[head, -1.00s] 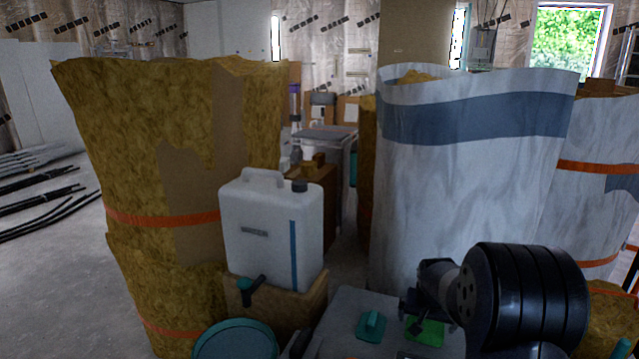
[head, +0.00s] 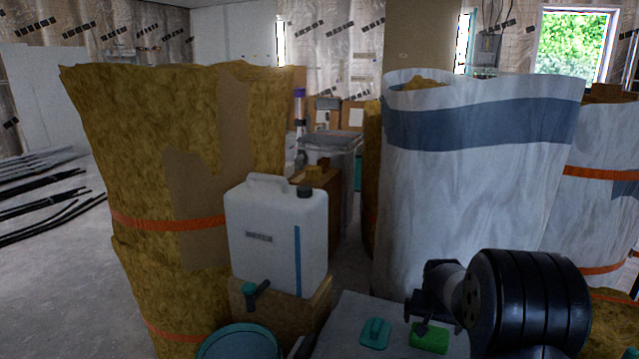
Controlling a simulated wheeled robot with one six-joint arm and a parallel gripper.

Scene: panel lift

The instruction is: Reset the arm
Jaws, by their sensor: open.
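My arm shows at the lower right of the head view, with a thick black ribbed joint nearest the camera. My gripper (head: 424,328) is dark and small beyond it, low over a grey tabletop (head: 345,318). Its fingers are partly hidden by the arm and hard to make out. A green block (head: 429,338) lies on the tabletop right by the gripper. I cannot tell whether they touch. A teal handled tool (head: 375,333) lies on the tabletop left of the gripper, apart from it.
A white jerrycan (head: 277,238) stands on a brown box (head: 275,308) to the left. A teal bucket (head: 240,342) is in front. Tall insulation rolls stand left (head: 150,150) and right, one wrapped in white (head: 460,190). Black pipes (head: 40,218) lie on the floor at far left.

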